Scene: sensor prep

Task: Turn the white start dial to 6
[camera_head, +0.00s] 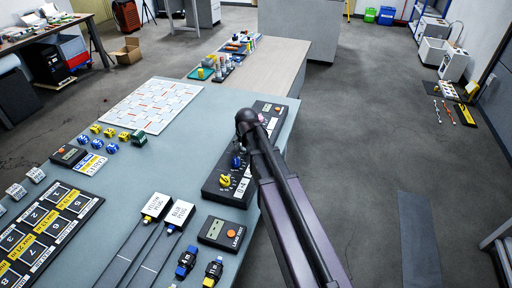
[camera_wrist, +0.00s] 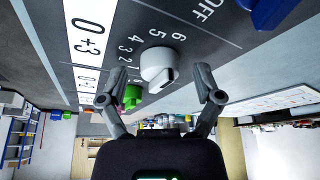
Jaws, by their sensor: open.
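The white start dial (camera_wrist: 157,64) sits on a dark panel in the wrist view, with printed numbers up to 6 curving around its upper left side. OFF is printed farther to the upper right. A small grey mark shows on the dial's lower right; I cannot tell which number it is set to. My gripper (camera_wrist: 160,82) is open, one finger to each side of the dial, with visible gaps and no clear contact. In the head view my arm covers the gripper and the dial; the black panel (camera_head: 212,192) shows beside it.
A green knob (camera_wrist: 132,97) is close to the left finger in the wrist view, and a blue knob (camera_wrist: 268,12) is at upper right. In the head view, a yellow knob (camera_head: 225,180) and a blue knob (camera_head: 236,162) stand on the panel. A timer box (camera_head: 222,232) lies nearby.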

